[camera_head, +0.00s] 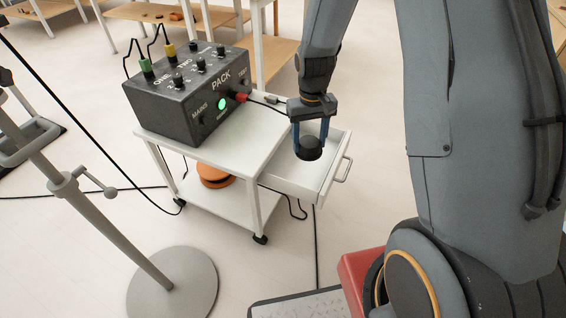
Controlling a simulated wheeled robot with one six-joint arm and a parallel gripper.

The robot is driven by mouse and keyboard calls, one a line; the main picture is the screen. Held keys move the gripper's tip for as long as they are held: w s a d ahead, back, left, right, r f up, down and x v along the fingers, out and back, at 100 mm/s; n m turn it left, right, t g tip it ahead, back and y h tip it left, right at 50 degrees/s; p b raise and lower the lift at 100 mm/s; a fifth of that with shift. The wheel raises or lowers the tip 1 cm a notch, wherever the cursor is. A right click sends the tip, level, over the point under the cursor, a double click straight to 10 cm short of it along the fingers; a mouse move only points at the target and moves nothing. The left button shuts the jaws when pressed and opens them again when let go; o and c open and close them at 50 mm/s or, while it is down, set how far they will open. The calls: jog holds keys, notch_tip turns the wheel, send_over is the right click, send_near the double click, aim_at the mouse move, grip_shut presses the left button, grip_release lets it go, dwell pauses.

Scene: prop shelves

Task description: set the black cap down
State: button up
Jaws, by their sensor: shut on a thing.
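A small round black cap (309,149) is between the blue fingers of my gripper (310,139). The gripper points down and is shut on the cap. The cap appears over the open white drawer (288,184) on the right side of the white cart. I cannot tell whether the cap touches the drawer floor or hangs just above it. The visible part of the drawer floor around it looks empty.
A dark power box (190,98) with knobs, a green light and plugged cables stands on the white cart (215,151). An orange round object (215,177) lies on the lower shelf. A grey stand (172,285) is at front left. Cables cross the floor.

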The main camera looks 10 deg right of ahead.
jog(key=w+f+b, duration=0.1)
jog(key=b, duration=0.1)
jog(key=w+f+b, duration=0.1)
jog(key=f+b, duration=0.1)
jog(key=w+f+b, duration=0.1)
jog(key=f+b, duration=0.1)
jog(key=shift+f, duration=0.25)
jog(key=b, duration=0.2)
send_over(303, 179)
notch_tip(303, 179, down, 10)
jog(key=shift+r, duration=0.1)
jog(key=o, duration=1.2)
